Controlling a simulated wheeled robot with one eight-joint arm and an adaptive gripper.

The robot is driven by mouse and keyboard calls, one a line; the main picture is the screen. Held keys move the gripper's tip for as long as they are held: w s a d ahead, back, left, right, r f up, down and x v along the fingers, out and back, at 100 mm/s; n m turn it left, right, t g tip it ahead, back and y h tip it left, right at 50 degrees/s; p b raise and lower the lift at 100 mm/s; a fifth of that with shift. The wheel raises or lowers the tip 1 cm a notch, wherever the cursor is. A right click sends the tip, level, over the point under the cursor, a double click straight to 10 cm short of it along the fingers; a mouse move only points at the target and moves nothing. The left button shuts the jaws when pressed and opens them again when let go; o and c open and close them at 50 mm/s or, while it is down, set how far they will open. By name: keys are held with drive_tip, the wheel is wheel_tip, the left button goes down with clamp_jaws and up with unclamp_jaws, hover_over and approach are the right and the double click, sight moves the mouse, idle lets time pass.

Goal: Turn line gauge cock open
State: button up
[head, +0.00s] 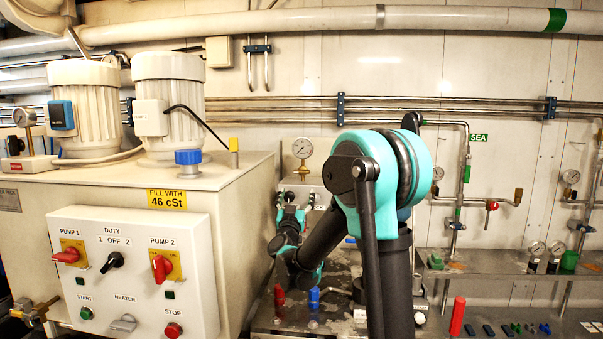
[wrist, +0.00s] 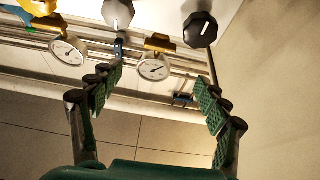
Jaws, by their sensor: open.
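In the wrist view, two round white-faced gauges, a left gauge (wrist: 68,50) and a right gauge (wrist: 155,67), sit beyond the fingers. Yellow fittings, a left one (wrist: 46,24) and a right one (wrist: 160,43), adjoin them. I cannot tell which part is the line gauge cock or how its handle stands. My gripper (wrist: 154,98) is open, with green-padded fingers wide apart and nothing between them. The right gauge appears between and beyond the fingers, apart from them. In the head view, one gauge (head: 302,148) stands behind my gripper, and my arm hides part of that area.
A black knob (wrist: 200,29) and a grey knob (wrist: 118,12) are near the gauges in the wrist view. In the head view, the pump control box (head: 135,270) and tank stand left. Pipes (head: 463,175) and a grey shelf (head: 500,262) are right.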

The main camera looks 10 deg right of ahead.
sight(301, 172)
drive_tip(key=x, duration=1.4)
drive_tip(key=shift+w+d+r, duration=0.1)
drive_tip(key=shift+w, duration=0.2)
drive_tip(key=c, duration=1.2)
drive_tip(key=m+h, duration=0.1)
drive_tip(key=m, duration=0.3)
drive_tip(key=shift+g+h, duration=0.4)
drive_tip(key=shift+m+g+h, duration=0.4)
drive_tip(key=shift+m+h, duration=0.3)
drive_tip(key=shift+m, duration=0.7)
drive_tip(key=o, duration=1.2)
